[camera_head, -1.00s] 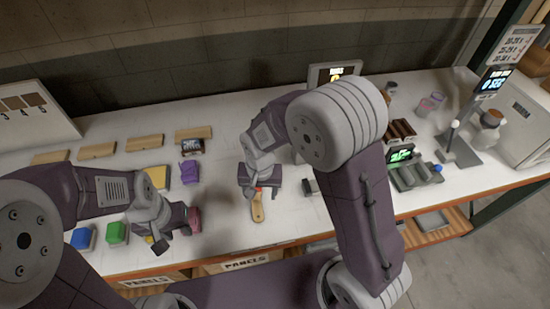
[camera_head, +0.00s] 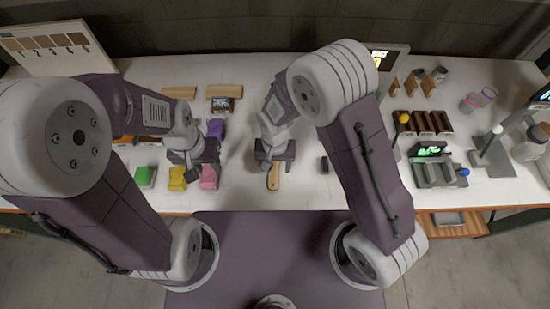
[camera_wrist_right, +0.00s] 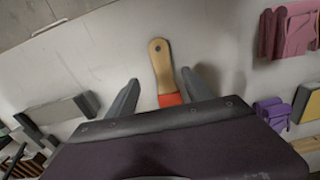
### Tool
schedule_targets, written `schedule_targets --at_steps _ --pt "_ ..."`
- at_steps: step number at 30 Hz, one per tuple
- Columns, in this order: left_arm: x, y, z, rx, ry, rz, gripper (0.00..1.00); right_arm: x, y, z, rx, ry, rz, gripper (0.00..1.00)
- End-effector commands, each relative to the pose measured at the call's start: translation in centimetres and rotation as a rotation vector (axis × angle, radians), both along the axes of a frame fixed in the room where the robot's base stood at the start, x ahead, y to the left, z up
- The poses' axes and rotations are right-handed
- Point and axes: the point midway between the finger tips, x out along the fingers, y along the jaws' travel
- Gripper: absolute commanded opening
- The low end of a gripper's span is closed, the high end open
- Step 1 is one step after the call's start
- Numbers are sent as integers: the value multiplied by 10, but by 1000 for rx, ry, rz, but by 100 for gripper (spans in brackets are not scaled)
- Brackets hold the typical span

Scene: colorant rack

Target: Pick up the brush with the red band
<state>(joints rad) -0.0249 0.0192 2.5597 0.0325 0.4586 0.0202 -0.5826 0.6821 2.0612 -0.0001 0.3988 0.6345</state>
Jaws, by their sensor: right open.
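The brush (camera_head: 273,180) has a wooden handle with a hole at its end and lies on the white table. In the right wrist view, the brush handle (camera_wrist_right: 160,62) points away from my right gripper (camera_wrist_right: 160,80), and a red band shows near the gripper base. My right gripper is open, its fingers on either side of the brush with gaps visible. In the head view, my right gripper (camera_head: 275,162) is over the brush's far part and hides it. My left gripper (camera_head: 199,166) is beside the pink block; its jaw opening is unclear.
Green (camera_head: 145,176), yellow (camera_head: 177,178) and pink (camera_head: 208,178) blocks lie left of the brush. A purple piece (camera_head: 216,128) lies behind them. A scale-like device with a green display (camera_head: 430,150) stands further right.

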Motion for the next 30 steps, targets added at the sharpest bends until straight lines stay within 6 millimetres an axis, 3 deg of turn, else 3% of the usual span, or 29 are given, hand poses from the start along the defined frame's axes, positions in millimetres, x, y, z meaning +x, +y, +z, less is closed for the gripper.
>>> schedule_targets --at_steps 4,12,19,20,26,30 --pt "0 0 5 0 0 0 36 0 1 -7 -2 2 0 60" --pt "0 0 15 0 0 0 36 2 3 -49 -2 2 0 60" --pt "0 0 14 0 0 0 36 3 3 -53 1 -1 0 60" --pt "0 0 14 0 0 0 36 3 3 -52 1 -1 0 57" --pt "0 0 14 0 0 0 36 3 3 -52 1 -1 0 2" --pt "0 0 14 0 0 0 36 3 3 -52 1 -1 0 0"
